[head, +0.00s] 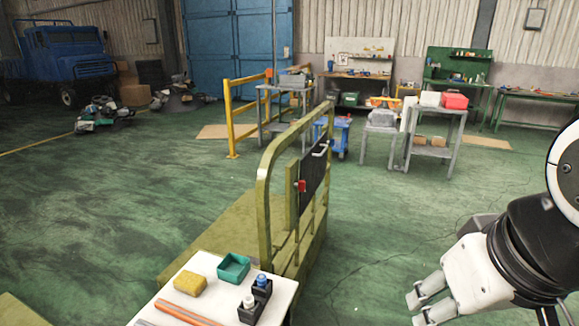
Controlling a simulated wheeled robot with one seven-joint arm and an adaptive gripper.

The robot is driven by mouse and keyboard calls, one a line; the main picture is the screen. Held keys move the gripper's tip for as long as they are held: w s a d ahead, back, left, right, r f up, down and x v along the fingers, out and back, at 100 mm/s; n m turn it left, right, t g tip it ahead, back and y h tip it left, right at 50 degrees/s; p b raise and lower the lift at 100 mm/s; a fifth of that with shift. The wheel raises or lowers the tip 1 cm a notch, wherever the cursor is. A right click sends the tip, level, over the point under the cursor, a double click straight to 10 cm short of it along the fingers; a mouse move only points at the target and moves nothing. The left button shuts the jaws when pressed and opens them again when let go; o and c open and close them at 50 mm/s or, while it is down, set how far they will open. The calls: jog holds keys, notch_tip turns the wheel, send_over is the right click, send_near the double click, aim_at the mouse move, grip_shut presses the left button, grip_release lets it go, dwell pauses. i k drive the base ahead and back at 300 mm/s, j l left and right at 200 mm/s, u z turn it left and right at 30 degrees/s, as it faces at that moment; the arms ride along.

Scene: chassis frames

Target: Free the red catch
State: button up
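A small red catch (301,186) sits on the near side of a yellow-green railing gate (262,200), beside a dark panel (314,176) with a pale handle (320,149). It is small in the head view, and its exact fastening cannot be made out. My gripper (417,310) is at the lower right, well apart from the catch and to its right. Its two pale fingers are spread with a gap between them and hold nothing.
A white table (213,296) in front holds a yellow sponge (190,283), a teal box (233,267), a black holder with bottles and an orange rod. A yellow-green platform (222,235) adjoins the railing.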

aim_at(302, 183)
jog(key=i+l+u, duration=0.2)
jog(key=i+l, duration=0.6)
